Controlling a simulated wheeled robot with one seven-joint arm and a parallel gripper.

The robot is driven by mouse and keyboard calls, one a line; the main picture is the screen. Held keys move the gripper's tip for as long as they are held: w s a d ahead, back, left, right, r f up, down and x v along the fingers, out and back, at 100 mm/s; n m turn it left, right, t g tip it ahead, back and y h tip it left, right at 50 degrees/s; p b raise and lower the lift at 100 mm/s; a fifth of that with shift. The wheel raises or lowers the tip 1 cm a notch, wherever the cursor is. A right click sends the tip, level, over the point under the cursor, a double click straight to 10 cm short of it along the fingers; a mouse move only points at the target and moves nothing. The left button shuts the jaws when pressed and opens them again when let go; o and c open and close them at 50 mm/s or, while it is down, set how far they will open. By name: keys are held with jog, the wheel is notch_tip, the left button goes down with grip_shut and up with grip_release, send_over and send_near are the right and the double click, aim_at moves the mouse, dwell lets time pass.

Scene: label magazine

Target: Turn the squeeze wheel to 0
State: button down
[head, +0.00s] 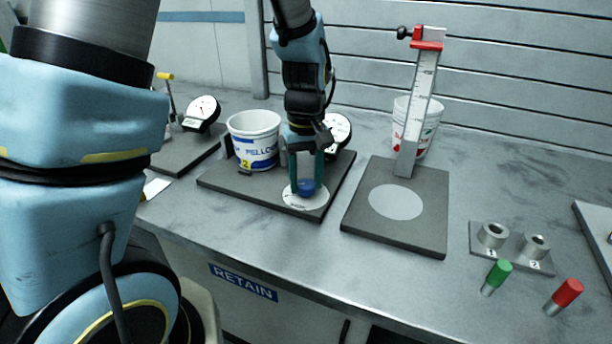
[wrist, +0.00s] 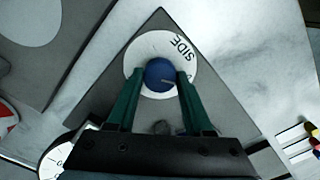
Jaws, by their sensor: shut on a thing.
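A round blue knob (head: 306,187), seemingly the squeeze wheel, sits in the middle of a white dial disc (head: 296,202) on a dark grey plate (head: 225,185). In the wrist view the knob (wrist: 160,72) lies between my gripper's green fingers, with a faint short mark on its top. The white disc (wrist: 150,45) carries lettering that reads "SIDE"; other marks are partly hidden by the fingers. My gripper (head: 303,184) points down and is shut on the knob. I cannot read a 0 on the disc.
A white bucket (head: 254,125) and a round gauge (head: 339,128) stand behind on the same plate. To the right is another plate (head: 425,240) with an upright scale (head: 420,95). Green (head: 497,276) and red (head: 566,295) pegs lie near the front right.

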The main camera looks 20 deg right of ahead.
aim_at(306, 184)
dwell(0.3)
jog(key=shift+c, duration=1.5)
grip_release()
notch_tip(306, 184, up, 11)
jog(key=b, duration=0.1)
jog(key=shift+f, duration=0.1)
